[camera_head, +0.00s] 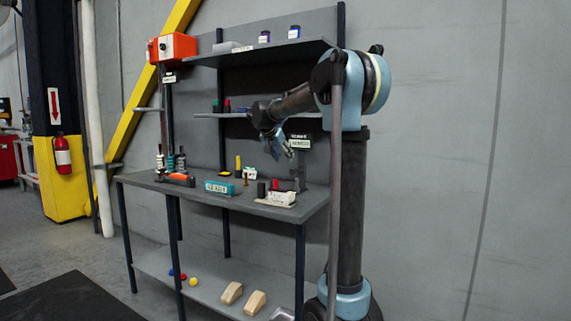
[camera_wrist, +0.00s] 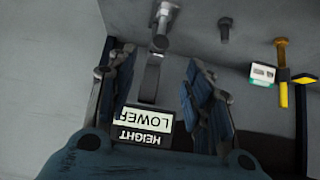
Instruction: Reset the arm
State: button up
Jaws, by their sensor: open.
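My arm (camera_head: 292,103) reaches left from its upright column toward the shelf unit. My gripper (camera_head: 285,150) hangs above the right part of the workbench. In the wrist view my gripper (camera_wrist: 158,75) shows two dark blue fingers spread apart, with nothing held between them. Beyond the fingers, a black and white sign (camera_wrist: 146,124) reading "HEIGHT LOWER" appears upside down in the gap. A grey lever-like post (camera_wrist: 152,75) stands behind it, also between the fingers. I cannot tell whether the fingers touch either one.
The workbench (camera_head: 140,180) holds several small items, among them a teal labelled block (camera_head: 219,188) and a white labelled block (camera_head: 275,198). A middle shelf (camera_head: 206,116) and upper shelf (camera_head: 262,51) are above. An orange box (camera_head: 178,46) is upper left. Open floor lies left.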

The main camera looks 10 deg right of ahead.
jog(key=shift+s+a+r, duration=0.1)
jog(key=shift+r, duration=0.05)
jog(key=s+d+f+n+g+y, duration=0.15)
jog(key=s+f, duration=0.25)
jog(key=s, duration=0.5)
jog(key=s+d+f+n+g, duration=0.1)
jog(key=s+d+f, duration=0.3)
jog(key=s, duration=0.5)
jog(key=s+d+f+n+g+y, duration=0.1)
jog(key=s+d+f, duration=0.1)
jog(key=s+f, duration=0.5)
jog(key=s+a+f+n+y, duration=0.1)
jog(key=s+f+n, duration=0.1)
jog(key=s+f, duration=0.7)
jog(key=s+a+f+n+g+y, duration=0.1)
jog(key=s+f+n, duration=0.1)
jog(key=s+f, duration=0.6)
jog(key=s, duration=0.7)
jog(key=shift+s+f+y, duration=0.15)
jog(key=shift+f+y, duration=0.2)
jog(key=shift+f, duration=0.05)
jog(key=shift+g, duration=0.25)
jog(key=shift+w+f, duration=0.2)
jog(key=shift+w, duration=0.3)
